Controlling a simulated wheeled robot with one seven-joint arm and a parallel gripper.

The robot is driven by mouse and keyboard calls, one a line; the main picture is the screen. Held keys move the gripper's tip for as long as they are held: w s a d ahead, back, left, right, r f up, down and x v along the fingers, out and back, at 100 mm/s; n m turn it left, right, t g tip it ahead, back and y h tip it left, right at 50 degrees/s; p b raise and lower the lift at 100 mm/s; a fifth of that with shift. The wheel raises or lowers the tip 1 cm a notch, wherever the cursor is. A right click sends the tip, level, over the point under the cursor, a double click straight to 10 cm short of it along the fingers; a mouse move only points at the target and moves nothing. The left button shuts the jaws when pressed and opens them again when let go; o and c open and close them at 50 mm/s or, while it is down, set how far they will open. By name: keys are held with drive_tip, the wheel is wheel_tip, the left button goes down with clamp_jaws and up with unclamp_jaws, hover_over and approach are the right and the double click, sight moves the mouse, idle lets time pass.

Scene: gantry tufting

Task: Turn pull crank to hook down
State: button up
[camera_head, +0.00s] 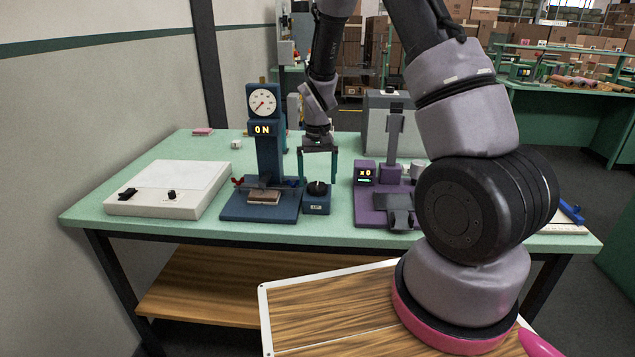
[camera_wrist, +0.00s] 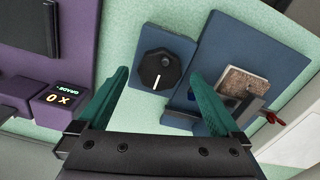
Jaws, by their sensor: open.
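A black round knob with a white pointer line (camera_wrist: 158,70) sits on a small blue box (camera_head: 316,206) beside the gauge stand; I take it for the pull crank. The box has a small light label, which seems to read UP, on its front. My gripper (camera_head: 318,180) points down above the knob. Its teal fingers are open and empty, one on either side of the knob in the wrist view (camera_wrist: 160,74), apart from it. The blue gauge stand (camera_head: 268,160) has a round dial and an ON display. I cannot make out a hook clearly.
A purple device (camera_head: 366,205) with a lit display stands close right of the knob box. A brown block (camera_head: 264,196) lies on the gauge stand's base, with a red handle (camera_head: 238,181) beside it. A white panel box (camera_head: 170,190) stands left on the green table.

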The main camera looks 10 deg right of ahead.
wheel_tip(320, 180, up, 9)
idle(0.3)
drive_tip(key=shift+r, duration=0.1)
wheel_tip(320, 180, up, 7)
drive_tip(key=t, duration=0.1)
hover_over(318, 186)
drive_tip(key=s+d, duration=0.1)
drive_tip(key=s, duration=0.1)
drive_tip(key=s+d+r+m+t+y, duration=0.1)
drive_tip(key=s+d+r+m+t, duration=0.1)
drive_tip(key=s+r, duration=0.55)
drive_tip(key=s+d+r+m+t+y, duration=0.1)
drive_tip(key=s+r+t, duration=0.3)
drive_tip(key=s+r, duration=0.6)
drive_tip(key=s+d, duration=0.1)
drive_tip(key=s, duration=0.2)
drive_tip(key=shift+s+d+r, duration=0.2)
drive_tip(key=shift+d+r, duration=0.1)
drive_tip(key=shift+r, duration=0.05)
